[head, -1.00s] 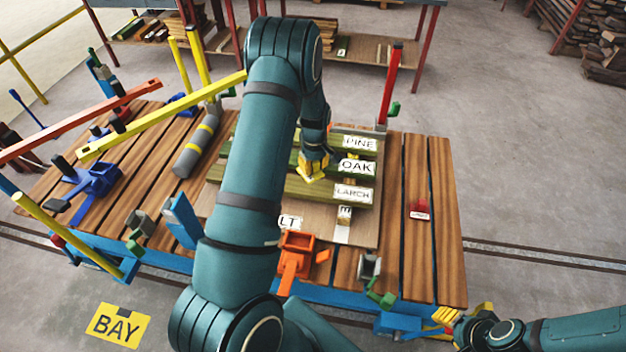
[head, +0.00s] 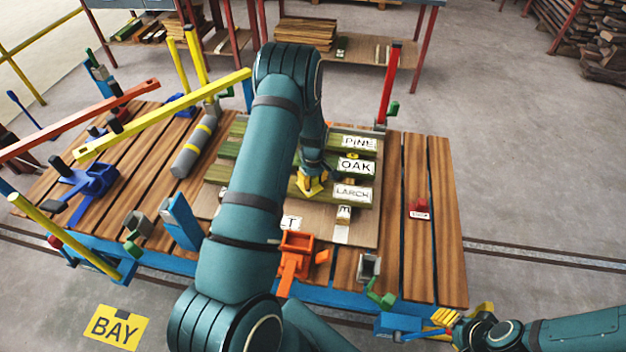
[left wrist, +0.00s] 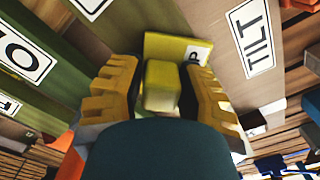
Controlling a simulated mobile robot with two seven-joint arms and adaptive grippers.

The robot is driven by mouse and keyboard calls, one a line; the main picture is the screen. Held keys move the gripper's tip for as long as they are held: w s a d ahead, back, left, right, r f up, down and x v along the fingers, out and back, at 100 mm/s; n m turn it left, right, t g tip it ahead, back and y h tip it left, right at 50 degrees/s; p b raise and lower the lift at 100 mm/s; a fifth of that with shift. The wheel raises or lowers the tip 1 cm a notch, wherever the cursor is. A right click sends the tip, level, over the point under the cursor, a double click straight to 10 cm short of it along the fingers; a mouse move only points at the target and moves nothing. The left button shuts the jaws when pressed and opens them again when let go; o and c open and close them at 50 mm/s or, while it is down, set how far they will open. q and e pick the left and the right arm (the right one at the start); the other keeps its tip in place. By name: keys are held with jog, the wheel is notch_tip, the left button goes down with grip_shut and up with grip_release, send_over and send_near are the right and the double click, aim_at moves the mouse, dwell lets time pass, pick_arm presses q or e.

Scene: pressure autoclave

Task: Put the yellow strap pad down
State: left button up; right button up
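The yellow strap pad (left wrist: 162,85) shows in the left wrist view as a block on a flat plate with a partly hidden label. My left gripper (left wrist: 161,75) has its yellow fingers on both sides of the block and appears shut on it. In the head view, my left gripper (head: 311,184) is over the green beams, left of the LARCH sign (head: 352,194). I cannot tell whether the pad touches the surface below. My right gripper (head: 447,318) is at the lower right by the table's front edge; its fingers are too small to read.
The PINE (head: 359,143) and OAK (head: 356,167) signs stand on the beams. A small yellow spot (head: 352,155) shows above OAK. An orange clamp (head: 297,250) and a red post (head: 389,85) stand nearby. The slats (head: 425,170) at the right are mostly free.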

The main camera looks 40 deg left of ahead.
pick_arm(q)
jog(key=shift+o, duration=0.6)
jog(key=shift+r, duration=0.15)
notch_tip(320, 180, up, 12)
jog(key=p, duration=0.1)
jog(key=s+d+f+m+t+h, duration=0.1)
jog(key=s+d+f+m, duration=0.25)
jog(key=d, duration=0.65)
jog(key=s+d+f+m+h, duration=0.1)
jog(key=s+d+f+m, duration=0.3)
jog(key=d, duration=0.6)
jog(key=s+d+m, duration=0.1)
jog(key=s+d, duration=0.1)
jog(key=d, duration=0.2)
jog(key=s+d+m+t+h, duration=0.1)
jog(key=s+d+m, duration=0.1)
jog(key=s+d, duration=0.1)
jog(key=s+d+m, duration=0.2)
jog(key=d, duration=0.3)
jog(key=shift+s+f+h, duration=0.1)
jog(key=shift+s+h, duration=0.25)
jog(key=shift+h, duration=0.05)
